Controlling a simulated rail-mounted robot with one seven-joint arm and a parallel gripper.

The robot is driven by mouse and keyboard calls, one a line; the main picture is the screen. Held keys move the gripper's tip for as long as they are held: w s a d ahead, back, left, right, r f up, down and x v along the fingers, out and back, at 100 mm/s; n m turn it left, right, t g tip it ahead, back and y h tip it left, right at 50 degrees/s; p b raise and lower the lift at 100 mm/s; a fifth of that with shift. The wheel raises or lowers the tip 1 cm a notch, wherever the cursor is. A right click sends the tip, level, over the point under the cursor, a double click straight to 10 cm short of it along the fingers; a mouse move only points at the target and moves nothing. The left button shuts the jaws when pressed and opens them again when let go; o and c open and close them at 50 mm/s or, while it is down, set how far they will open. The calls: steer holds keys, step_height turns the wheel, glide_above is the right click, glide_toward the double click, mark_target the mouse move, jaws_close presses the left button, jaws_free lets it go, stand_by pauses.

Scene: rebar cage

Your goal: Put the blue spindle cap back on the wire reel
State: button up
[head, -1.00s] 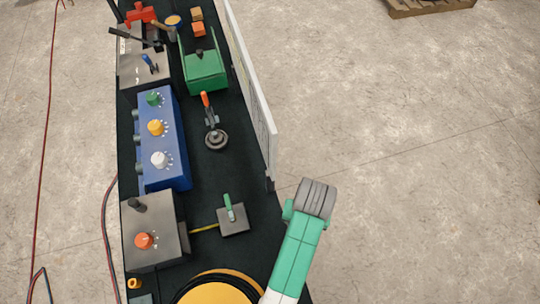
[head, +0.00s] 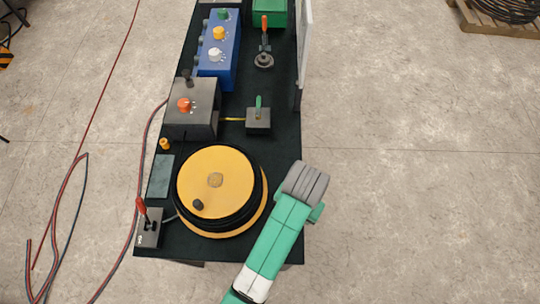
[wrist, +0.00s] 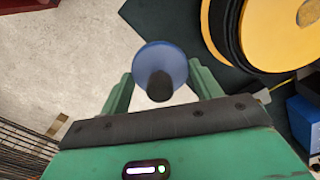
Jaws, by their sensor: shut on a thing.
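The blue spindle cap (wrist: 150,55) is a round blue disc with a dark knob, seen in the wrist view. My gripper (wrist: 160,78) is shut on it, with one green finger on each side. Part of the reel also shows at the wrist view's upper right (wrist: 265,35), apart from the cap. My fingers and the cap are hidden in the head view.
The dark bench (head: 283,158) carries a grey box with an orange knob (head: 192,112), a blue knob box (head: 218,55), a switch box (head: 258,120) and a lever box (head: 148,228). A white panel (head: 305,40) stands at its right edge. Cables lie on the floor left.

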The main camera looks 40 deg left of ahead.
steer(key=s+a+f+n+b, duration=0.3)
steer(key=s+a+f+n, duration=0.1)
steer(key=s+a, duration=0.85)
steer(key=p, duration=0.1)
glide_above(215, 180)
steer(key=shift+d+f, duration=0.25)
steer(key=shift+f, duration=0.25)
steer(key=shift+a+f, duration=0.25)
steer(key=shift+f, duration=1.5)
steer(key=shift+f, duration=0.1)
steer(key=o, duration=1.1)
steer(key=shift+c, duration=0.2)
